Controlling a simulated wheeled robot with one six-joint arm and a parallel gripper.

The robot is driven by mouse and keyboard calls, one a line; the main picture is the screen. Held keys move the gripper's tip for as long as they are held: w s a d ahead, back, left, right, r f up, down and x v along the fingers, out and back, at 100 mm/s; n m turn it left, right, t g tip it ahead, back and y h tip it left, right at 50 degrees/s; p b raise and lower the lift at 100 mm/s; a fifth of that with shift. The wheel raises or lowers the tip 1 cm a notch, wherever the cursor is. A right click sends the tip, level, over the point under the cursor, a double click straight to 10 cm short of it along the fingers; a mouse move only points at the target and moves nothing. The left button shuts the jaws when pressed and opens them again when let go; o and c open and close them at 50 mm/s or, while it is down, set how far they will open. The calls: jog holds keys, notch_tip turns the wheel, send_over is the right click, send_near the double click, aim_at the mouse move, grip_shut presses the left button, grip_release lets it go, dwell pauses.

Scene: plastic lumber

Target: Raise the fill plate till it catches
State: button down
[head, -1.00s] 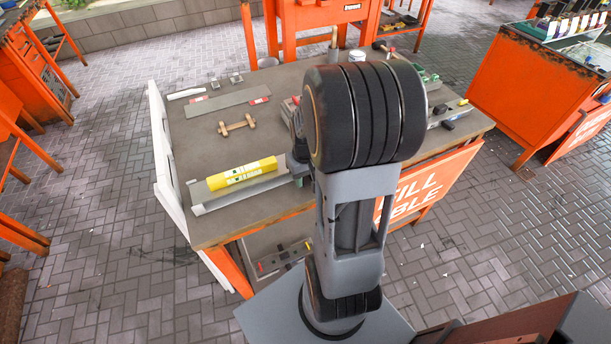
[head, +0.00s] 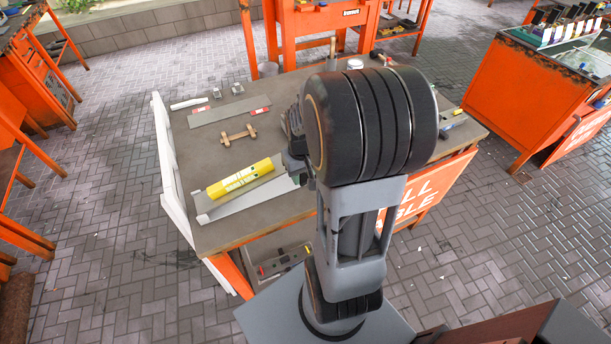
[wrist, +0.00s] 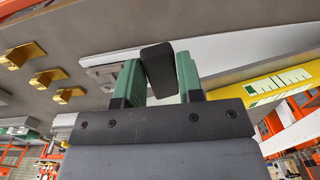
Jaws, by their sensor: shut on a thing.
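My gripper (wrist: 161,75) has its green pads shut on a black block-shaped grip (wrist: 157,62), seen in the wrist view. A pale grey plate (wrist: 235,50) runs behind the block to the right; it looks like the fill plate, but its join to the block is hidden. In the head view the yellow piece (head: 243,178) lies beside a grey strip (head: 248,200) near the table's front left edge. My gripper is mostly hidden there behind my arm. I cannot tell the plate's height or any catch.
The table (head: 200,155) holds a small wooden dumbbell-shaped piece (head: 239,135) and a flat grey bar (head: 228,112). A white frame (head: 168,160) lines its left edge. Brass hooks (wrist: 48,77) show in the wrist view.

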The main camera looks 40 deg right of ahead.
jog(key=shift+a+r, duration=0.2)
jog(key=shift+r, duration=0.3)
jog(key=shift+a+r, duration=0.15)
jog(key=shift+r, duration=0.35)
jog(key=shift+w+f, duration=0.1)
jog(key=shift+f, duration=0.05)
jog(key=c, duration=0.8)
grip_release()
jog(key=shift+a, duration=0.2)
jog(key=shift+d, duration=0.1)
notch_tip(320, 180, up, 14)
jog(key=shift+f, duration=0.15)
